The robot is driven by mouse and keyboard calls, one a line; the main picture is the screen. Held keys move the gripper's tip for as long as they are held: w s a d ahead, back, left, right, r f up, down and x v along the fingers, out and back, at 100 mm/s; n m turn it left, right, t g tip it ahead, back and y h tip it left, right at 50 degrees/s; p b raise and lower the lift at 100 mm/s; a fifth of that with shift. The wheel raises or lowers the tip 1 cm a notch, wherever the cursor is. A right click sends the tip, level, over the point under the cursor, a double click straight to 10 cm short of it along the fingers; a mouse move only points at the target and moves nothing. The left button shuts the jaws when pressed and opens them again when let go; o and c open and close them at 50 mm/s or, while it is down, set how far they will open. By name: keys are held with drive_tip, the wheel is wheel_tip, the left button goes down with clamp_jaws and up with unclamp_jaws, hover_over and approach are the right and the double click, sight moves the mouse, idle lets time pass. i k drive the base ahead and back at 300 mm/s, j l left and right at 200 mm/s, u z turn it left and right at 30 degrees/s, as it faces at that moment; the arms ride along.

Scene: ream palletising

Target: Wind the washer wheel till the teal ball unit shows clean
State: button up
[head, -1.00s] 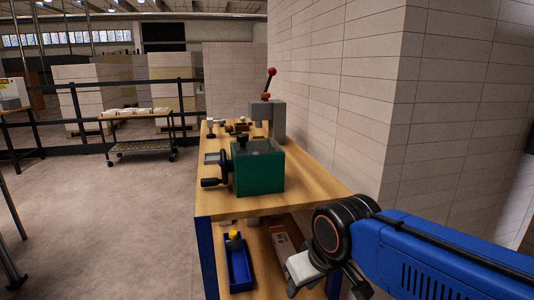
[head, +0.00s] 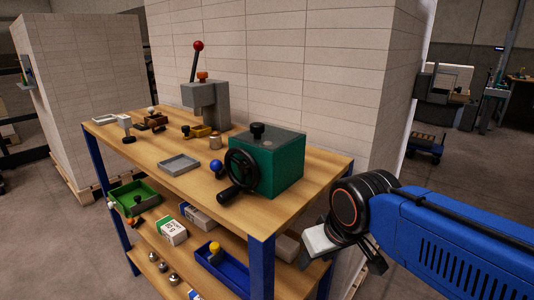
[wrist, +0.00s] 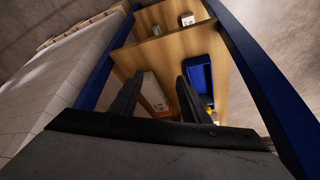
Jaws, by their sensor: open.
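The washer is a green box (head: 268,163) with a dark top and a black knob, standing at the near right end of the bench top. Its black wheel (head: 240,170) with a crank handle is on the box's left face. I cannot pick out a teal ball unit for sure; a small blue ball (head: 216,166) shows just left of the wheel. The inside of the washer is hidden. My gripper (wrist: 155,88) is open and empty. It hangs low off the bench's right end, apart from the washer, with the lower shelf between its fingers in the wrist view.
The bench (head: 205,185) also bears a grey press (head: 208,102) with a red-knobbed lever, a grey tray (head: 179,163) and small fixtures. Its lower shelves hold a green tray (head: 134,197), a blue bin (head: 224,268) and boxes. A block wall (head: 290,75) stands close behind. Floor at left is open.

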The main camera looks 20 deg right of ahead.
sight(248, 165)
drive_tip(key=k+l+z, duration=0.2)
drive_tip(key=k+z, duration=0.15)
drive_tip(key=k+l+z, duration=0.35)
drive_tip(key=k+l, duration=0.05)
drive_tip(key=k, duration=0.1)
